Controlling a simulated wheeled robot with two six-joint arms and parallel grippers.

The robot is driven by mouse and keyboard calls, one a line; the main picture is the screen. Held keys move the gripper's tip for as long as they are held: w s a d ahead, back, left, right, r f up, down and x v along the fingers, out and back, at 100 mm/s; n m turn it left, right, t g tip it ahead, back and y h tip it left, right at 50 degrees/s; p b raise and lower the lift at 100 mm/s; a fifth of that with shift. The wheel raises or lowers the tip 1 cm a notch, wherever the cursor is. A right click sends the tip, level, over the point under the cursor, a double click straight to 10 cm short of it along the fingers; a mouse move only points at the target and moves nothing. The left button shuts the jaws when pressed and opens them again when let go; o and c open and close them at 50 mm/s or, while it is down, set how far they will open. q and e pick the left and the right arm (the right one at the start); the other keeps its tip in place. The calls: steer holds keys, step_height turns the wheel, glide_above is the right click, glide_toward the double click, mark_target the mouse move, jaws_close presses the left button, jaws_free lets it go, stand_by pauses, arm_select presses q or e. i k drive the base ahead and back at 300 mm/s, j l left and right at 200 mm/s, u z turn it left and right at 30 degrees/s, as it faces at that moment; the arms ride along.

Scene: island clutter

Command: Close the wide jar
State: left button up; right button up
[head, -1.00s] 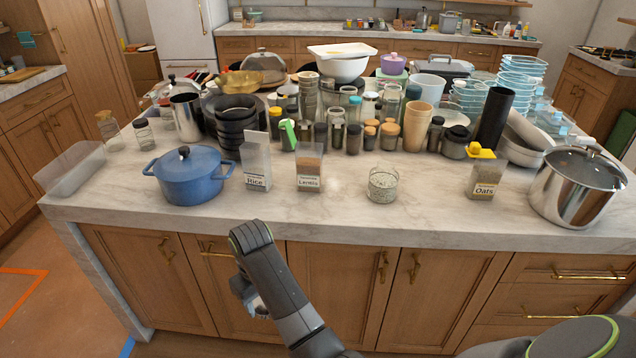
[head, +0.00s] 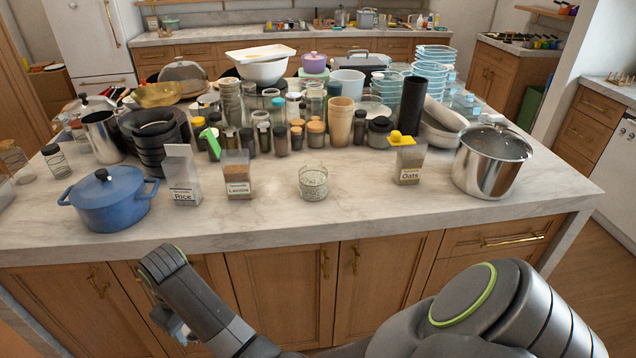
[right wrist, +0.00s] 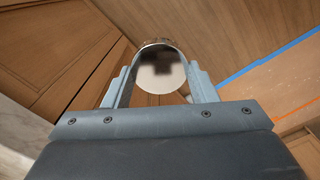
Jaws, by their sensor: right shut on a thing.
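The wide jar appears to be the short clear glass jar (head: 313,184) near the front edge of the island, upright, with pale contents and no lid visible on it. My right gripper (head: 180,330) hangs low in front of the island cabinets, below the counter and left of the jar. The right wrist view shows this gripper (right wrist: 159,78) shut on a round, shiny, mirror-like lid (right wrist: 160,68), held between its two fingers. In the head view the lid is mostly hidden by my arm. My left gripper is in neither current view.
The Lentils container (head: 237,176) and Rice container (head: 182,176) stand left of the jar, with a blue pot (head: 108,200) beyond them. The Oats container (head: 408,163) and steel pot (head: 490,165) stand right. Bottles crowd behind. Counter around the jar is clear.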

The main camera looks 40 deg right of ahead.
mark_target(313, 177)
steer(key=k+l, duration=0.1)
steer(key=l, duration=0.25)
steer(key=k+l, duration=0.15)
steer(key=l, duration=0.2)
steer(key=k+l, duration=0.1)
steer(key=l, duration=0.2)
steer(key=k+l, duration=0.1)
steer(key=l, duration=0.25)
steer(key=k+l, duration=0.1)
steer(key=l, duration=0.25)
